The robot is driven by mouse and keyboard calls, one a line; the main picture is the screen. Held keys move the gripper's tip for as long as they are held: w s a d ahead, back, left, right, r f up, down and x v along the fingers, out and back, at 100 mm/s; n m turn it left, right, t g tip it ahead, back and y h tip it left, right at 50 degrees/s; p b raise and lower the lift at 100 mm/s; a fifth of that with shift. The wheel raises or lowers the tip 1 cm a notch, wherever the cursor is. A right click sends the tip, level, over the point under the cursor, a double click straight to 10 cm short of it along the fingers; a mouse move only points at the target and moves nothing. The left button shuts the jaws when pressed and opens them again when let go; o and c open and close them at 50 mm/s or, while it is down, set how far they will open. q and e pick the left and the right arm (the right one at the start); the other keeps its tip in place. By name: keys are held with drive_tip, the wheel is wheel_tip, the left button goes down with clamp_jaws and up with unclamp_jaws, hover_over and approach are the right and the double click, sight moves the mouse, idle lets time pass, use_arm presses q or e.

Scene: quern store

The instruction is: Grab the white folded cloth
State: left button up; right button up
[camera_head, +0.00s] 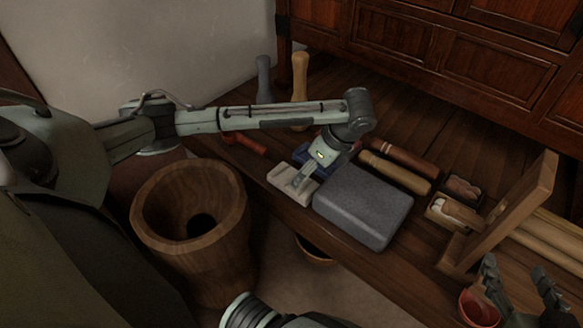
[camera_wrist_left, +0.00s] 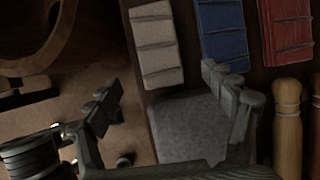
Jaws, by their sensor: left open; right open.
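The white folded cloth (camera_head: 284,180) lies flat on the dark wooden bench, left of a grey stone block (camera_head: 370,208). It also shows in the left wrist view (camera_wrist_left: 156,48), above the block (camera_wrist_left: 188,128). A blue folded cloth (camera_wrist_left: 222,34) and a red one (camera_wrist_left: 287,32) lie in a row beside it. My left gripper (camera_wrist_left: 162,80) is open and empty, its fingers spread over the block and just short of the white cloth. In the head view my left gripper (camera_head: 304,174) partly covers the cloths. My right gripper (camera_head: 516,277) is open and empty at the lower right.
A wooden mortar (camera_head: 233,218) stands at the front left. Wooden rollers (camera_head: 395,173) lie behind the block. A small box (camera_head: 452,212), an upright wooden frame (camera_head: 515,205) and a red bowl (camera_head: 475,310) are at the right. Two upright pestles (camera_head: 300,70) stand at the back.

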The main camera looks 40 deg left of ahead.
sight(280, 176)
use_arm(q)
drive_tip(key=shift+w+a+f, duration=0.15)
drive_tip(key=shift+a+f, duration=0.05)
drive_tip(key=shift+a, duration=0.05)
drive_tip(key=shift+x, duration=0.85)
drive_tip(key=a+f+b, duration=0.1)
drive_tip(key=f, duration=0.1)
drive_tip(key=a+f+b, duration=0.1)
drive_tip(key=a+f, duration=0.1)
drive_tip(key=shift+a+f, duration=0.25)
drive_tip(key=shift+f, duration=0.05)
use_arm(e)
drive_tip(key=a+r+t+y, duration=0.1)
drive_tip(key=a+r+t, duration=0.1)
drive_tip(key=r, duration=0.2)
drive_tip(key=w+a+r+t+y, duration=0.1)
drive_tip(key=a+r+t+y, duration=0.1)
drive_tip(key=r, duration=0.3)
drive_tip(key=shift+a+r+t, duration=0.25)
drive_tip(key=shift+a+t, duration=0.05)
drive_tip(key=shift+a, duration=0.45)
use_arm(q)
drive_tip(key=c, duration=1.3)
use_arm(e)
drive_tip(key=shift+w, duration=0.1)
